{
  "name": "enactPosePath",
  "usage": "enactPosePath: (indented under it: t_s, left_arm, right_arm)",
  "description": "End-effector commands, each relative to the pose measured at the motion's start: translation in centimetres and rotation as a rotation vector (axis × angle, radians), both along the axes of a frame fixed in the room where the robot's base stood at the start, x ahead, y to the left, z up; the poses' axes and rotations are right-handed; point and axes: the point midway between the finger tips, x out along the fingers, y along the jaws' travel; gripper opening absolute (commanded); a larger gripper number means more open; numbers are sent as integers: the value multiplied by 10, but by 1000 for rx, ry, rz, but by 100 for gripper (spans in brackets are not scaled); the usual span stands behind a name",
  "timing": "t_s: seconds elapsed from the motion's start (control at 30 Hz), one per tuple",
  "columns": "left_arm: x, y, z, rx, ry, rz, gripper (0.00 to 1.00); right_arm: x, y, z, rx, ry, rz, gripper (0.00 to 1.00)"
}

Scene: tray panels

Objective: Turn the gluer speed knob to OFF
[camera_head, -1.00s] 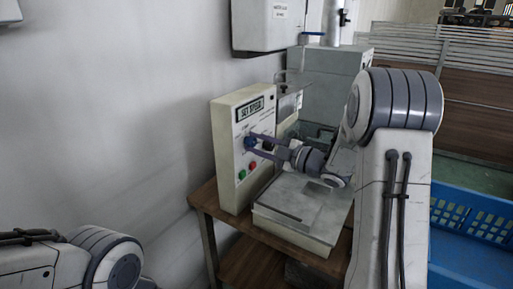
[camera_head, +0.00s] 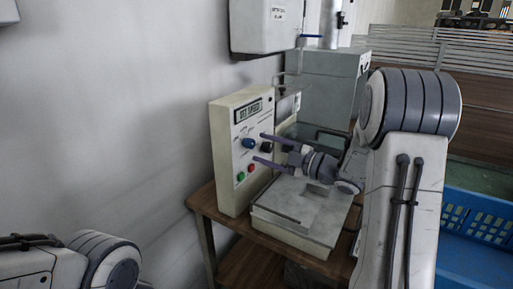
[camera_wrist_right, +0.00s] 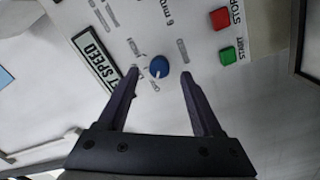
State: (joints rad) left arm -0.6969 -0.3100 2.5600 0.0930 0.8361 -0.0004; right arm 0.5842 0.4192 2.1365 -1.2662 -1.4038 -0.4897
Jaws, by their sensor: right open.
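The blue speed knob (camera_head: 248,143) sits on the front of a cream control box (camera_head: 228,150) below its "SET SPEED" display. In the right wrist view the knob (camera_wrist_right: 159,67) has a small pale mark on its lower edge; the label it points to is too small to read. My right gripper (camera_head: 259,147) is open and faces the panel. In the right wrist view its fingertips (camera_wrist_right: 159,73) lie on either side of the knob, apart from it. In the head view they stop short of the knob. My left gripper is out of view; only part of the left arm shows.
A green button (camera_head: 250,168) and a red button (camera_head: 241,177) are below the knob on the same panel. A flat metal plate machine (camera_head: 300,205) stands on the wooden table beside the box. A blue crate (camera_head: 475,235) is at the right.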

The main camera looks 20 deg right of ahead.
Motion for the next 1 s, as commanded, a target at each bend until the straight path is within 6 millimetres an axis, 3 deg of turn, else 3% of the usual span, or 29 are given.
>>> enactPosePath:
  t_s: [0.2,0.4,1.0]
  left_arm:
    - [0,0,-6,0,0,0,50]
    - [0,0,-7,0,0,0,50]
    - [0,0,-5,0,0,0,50]
  right_arm:
    - [-36,-28,-2,-1,-1,-6,67]
    - [-53,-40,-2,0,0,-1,67]
    - [-56,-41,0,0,0,1,67]
